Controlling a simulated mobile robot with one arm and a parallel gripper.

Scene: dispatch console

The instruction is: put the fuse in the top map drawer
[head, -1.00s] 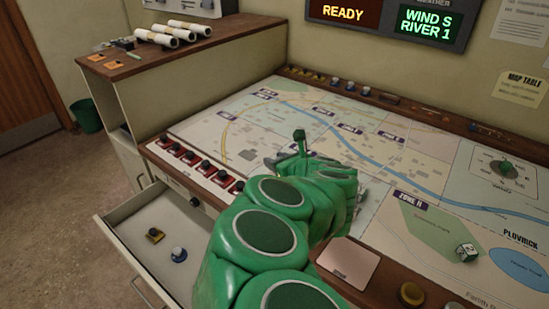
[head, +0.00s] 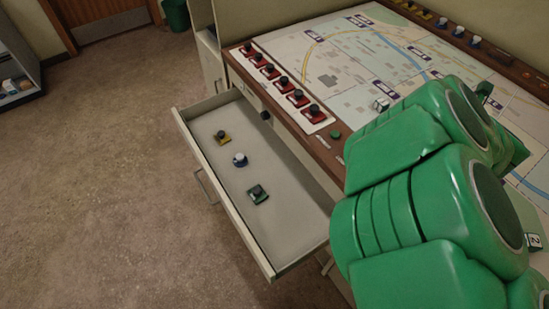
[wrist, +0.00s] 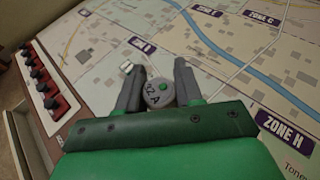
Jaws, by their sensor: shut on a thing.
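In the wrist view my gripper (wrist: 158,88) is shut on a grey rounded piece (wrist: 152,101) with a green dot and dark lettering ending in "ZZA". I cannot tell surely that this piece is the fuse. It is over the map table; whether it touches the map is unclear. In the head view my arm hides most of the gripper. The open map drawer (head: 290,212) sticks out at the left of the table. In it lie a yellow piece with a black knob (head: 221,138), a blue-and-white piece (head: 240,160) and a dark green piece (head: 258,194).
A row of red switches (head: 283,83) runs along the table edge above the drawer. A small white block (head: 381,104) lies on the map. A shelf unit (head: 18,72) and a green bin (head: 176,14) stand farther off. The floor left of the drawer is clear.

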